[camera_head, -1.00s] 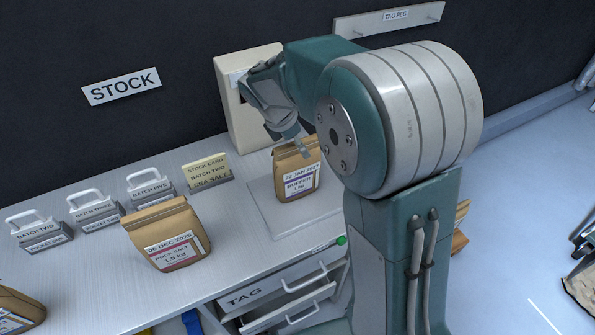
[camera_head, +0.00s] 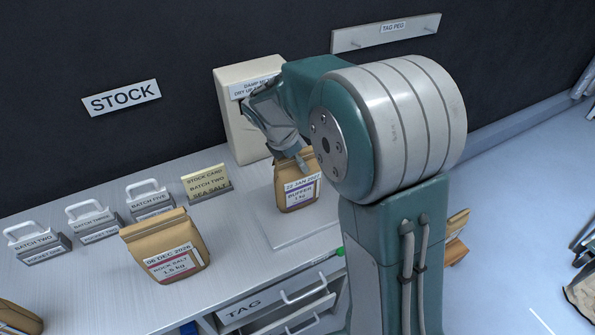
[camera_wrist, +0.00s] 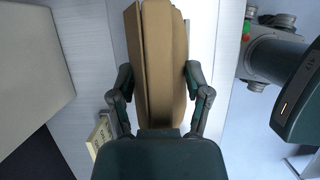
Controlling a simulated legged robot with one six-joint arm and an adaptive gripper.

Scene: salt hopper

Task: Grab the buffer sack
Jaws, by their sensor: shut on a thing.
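The buffer sack (camera_head: 298,190) is a brown paper bag with a white and purple label reading "22 JAN 2027 BUFFER 1 kg". It stands upright on a pale flat plate (camera_head: 275,228) on the bench. My gripper (camera_head: 295,160) reaches down to its top in the head view, partly hidden by my arm. In the wrist view my gripper (camera_wrist: 160,85) has a finger on each side of the sack (camera_wrist: 158,60), shut on it. The sack's lower part is hidden in the wrist view.
A rock salt sack (camera_head: 165,247) stands to the left on the bench. Batch pockets with handles (camera_head: 92,222) and a stock card (camera_head: 206,183) line the back. A cream box (camera_head: 237,125) stands close behind my gripper. Drawers (camera_head: 285,312) are open below.

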